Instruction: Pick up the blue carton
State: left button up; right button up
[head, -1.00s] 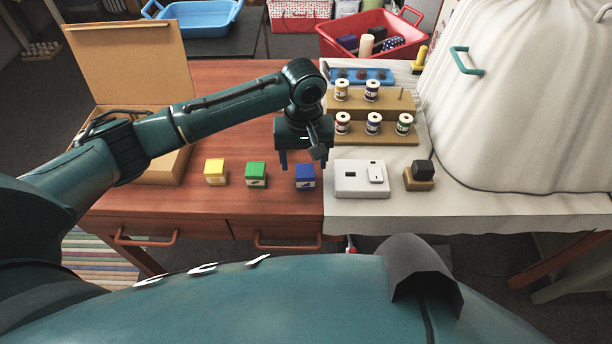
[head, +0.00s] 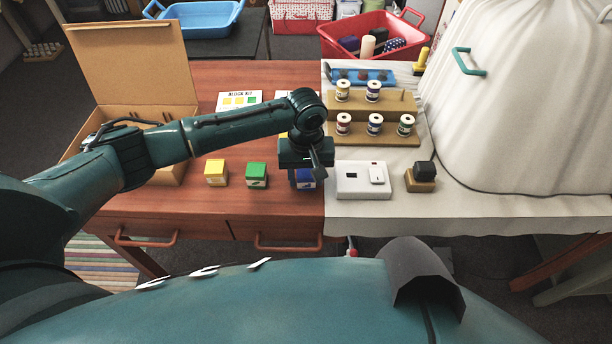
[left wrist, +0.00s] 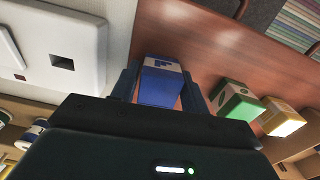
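The blue carton (head: 306,182) stands on the red-brown table near its front edge, partly hidden by my left gripper (head: 306,180) in the head view. In the left wrist view the blue carton (left wrist: 160,82) lies between the two fingers of my left gripper (left wrist: 158,85). The fingers are apart, one on each side of it, and a narrow gap shows at least on the right side. The gripper is open around the carton. My right gripper is not in view.
A green carton (head: 256,175) and a yellow carton (head: 216,173) stand to the left. A white box with a square hole (head: 350,188) is close on the right. Spool racks (head: 372,138) stand behind it. An open cardboard box (head: 135,75) is at the left.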

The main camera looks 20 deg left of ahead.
pick_arm(q)
jog(key=c, duration=0.6)
jog(key=shift+r, duration=0.1)
